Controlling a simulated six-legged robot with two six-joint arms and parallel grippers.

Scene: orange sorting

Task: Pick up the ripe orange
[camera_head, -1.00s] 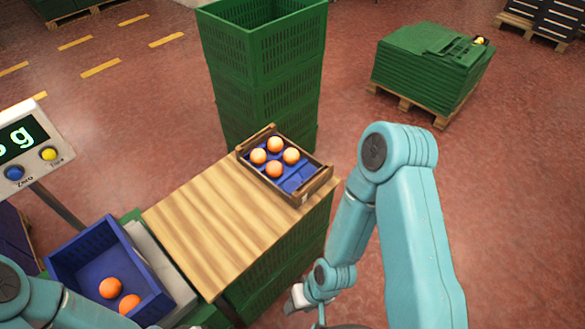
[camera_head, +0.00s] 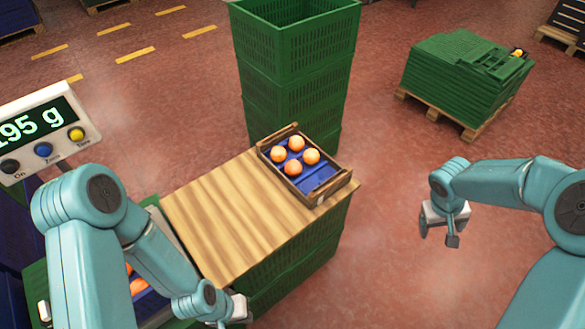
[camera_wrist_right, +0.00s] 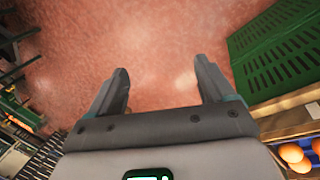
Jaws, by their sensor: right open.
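Several oranges, including one at the front (camera_head: 292,167), sit in a small wooden tray (camera_head: 331,191) with a blue lining at the table's far end. Their colours are close; I cannot tell which is the ripe one. Some also show at the right of the right wrist view (camera_wrist_right: 291,153). Deeper-coloured oranges (camera_head: 138,287) lie in the blue crate, partly hidden by my left arm. My right gripper (camera_head: 440,236) is open and empty, right of the tray and well apart from it. My left gripper (camera_head: 238,309) is at the table's near edge; its fingers are not clear.
The wooden table (camera_head: 225,215) is bare apart from the tray. A tall stack of green crates (camera_head: 295,50) stands behind it. A scale display (camera_head: 40,130) reading 195 g is at left. A pallet of folded green crates (camera_head: 465,80) is at back right. Open floor lies between.

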